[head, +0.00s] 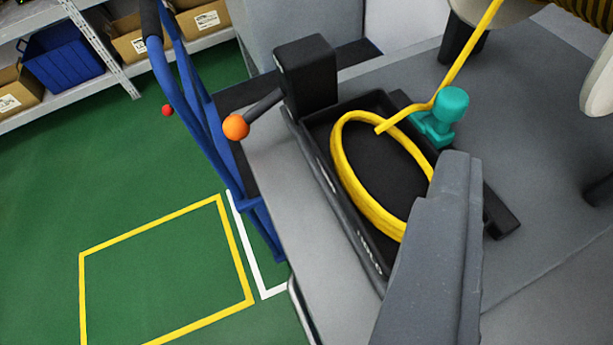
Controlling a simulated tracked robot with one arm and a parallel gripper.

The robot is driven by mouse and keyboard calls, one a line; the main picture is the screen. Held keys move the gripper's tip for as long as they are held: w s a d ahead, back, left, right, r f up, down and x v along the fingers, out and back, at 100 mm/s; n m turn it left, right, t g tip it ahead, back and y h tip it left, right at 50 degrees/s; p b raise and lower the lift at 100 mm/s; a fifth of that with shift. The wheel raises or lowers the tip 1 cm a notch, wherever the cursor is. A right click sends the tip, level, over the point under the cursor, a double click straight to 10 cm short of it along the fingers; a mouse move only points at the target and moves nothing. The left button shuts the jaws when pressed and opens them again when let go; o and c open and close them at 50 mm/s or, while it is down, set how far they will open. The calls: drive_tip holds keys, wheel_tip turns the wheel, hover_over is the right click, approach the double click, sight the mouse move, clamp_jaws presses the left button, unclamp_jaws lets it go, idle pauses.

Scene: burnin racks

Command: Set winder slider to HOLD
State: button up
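A teal knob (436,116) sits near the far end of a black strip (497,214) on the grey bench; this looks like the winder slider. Any marking for HOLD on the strip cannot be made out. Yellow cord (365,195) lies looped in a black tray (318,145) beside it and runs up past the knob to the top edge. My gripper (448,172) shows as a grey shape from the bottom edge, over the tray's near right part. It hides the middle of the strip. Its tip appears apart from the knob, and its opening cannot be seen.
A black block (307,75) with an orange-ball lever (236,127) stands at the tray's far left. Small white lettering on the tray's left side is illegible. A blue frame (205,135) borders the bench. Shelves with boxes stand back left; green floor is open at left.

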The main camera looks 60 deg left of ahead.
sight(452, 108)
drive_tip(key=shift+g+y, duration=0.3)
drive_tip(key=x, duration=0.4)
drive_tip(key=s+f+x, duration=0.1)
drive_tip(key=x, duration=0.4)
drive_tip(key=a+f+x, duration=0.1)
drive_tip(key=x, duration=0.4)
drive_tip(key=shift+s+a+f, duration=0.15)
drive_tip(key=shift+s, duration=0.1)
drive_tip(key=shift+c, duration=0.2)
clamp_jaws()
